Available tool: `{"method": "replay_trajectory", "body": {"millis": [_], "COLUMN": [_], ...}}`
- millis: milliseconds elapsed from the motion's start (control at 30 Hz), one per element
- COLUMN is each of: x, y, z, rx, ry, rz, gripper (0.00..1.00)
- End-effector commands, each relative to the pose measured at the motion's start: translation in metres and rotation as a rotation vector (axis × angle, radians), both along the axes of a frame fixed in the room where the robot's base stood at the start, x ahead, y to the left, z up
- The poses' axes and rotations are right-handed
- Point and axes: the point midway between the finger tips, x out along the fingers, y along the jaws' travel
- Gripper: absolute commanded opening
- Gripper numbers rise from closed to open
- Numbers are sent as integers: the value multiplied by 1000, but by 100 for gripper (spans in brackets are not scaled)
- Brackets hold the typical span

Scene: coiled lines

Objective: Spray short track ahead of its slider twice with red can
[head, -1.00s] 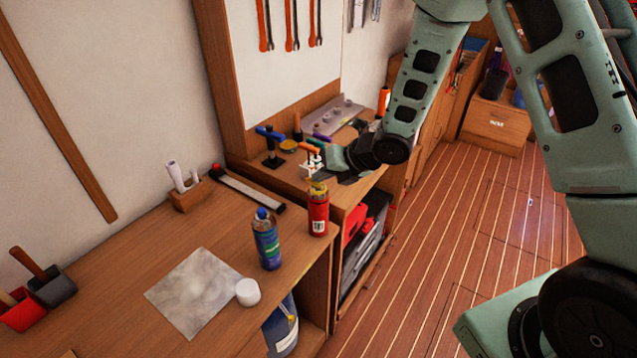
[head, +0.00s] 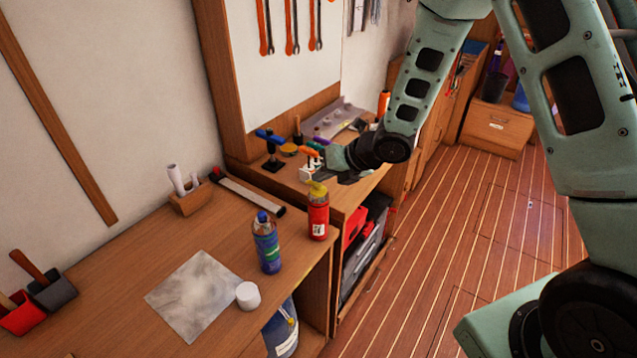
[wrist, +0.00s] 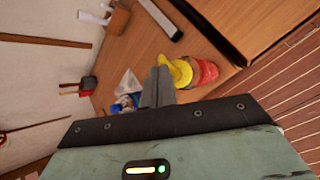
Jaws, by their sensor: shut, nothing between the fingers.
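The red can (head: 318,218) with a yellow spray top stands upright near the right edge of the bench. It also shows in the wrist view (wrist: 205,73), its yellow top close beside my fingertips. My gripper (wrist: 158,82) is shut and empty, just apart from the can as far as I can tell. A short grey track (head: 250,192) with dark ends lies on the bench behind the can. A small red piece (head: 216,173) sits at its far left end; I cannot tell if that is the slider.
A blue can (head: 266,244) stands left of the red can. A white cap (head: 248,295) and a grey sheet (head: 195,292) lie in front. A holder with white tubes (head: 186,197) stands behind. Clamps with blue (head: 270,134) and orange handles stand beyond.

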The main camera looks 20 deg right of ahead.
Motion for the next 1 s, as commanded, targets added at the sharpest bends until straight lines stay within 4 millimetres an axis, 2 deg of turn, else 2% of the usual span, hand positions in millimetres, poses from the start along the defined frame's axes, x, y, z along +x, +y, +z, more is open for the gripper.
{"method": "replay_trajectory", "body": {"millis": [533,1000], "x": [0,0], "y": [0,0], "z": [54,56], "rx": [0,0], "ry": [-1,0], "rz": [0,0], "gripper": [0,0]}}
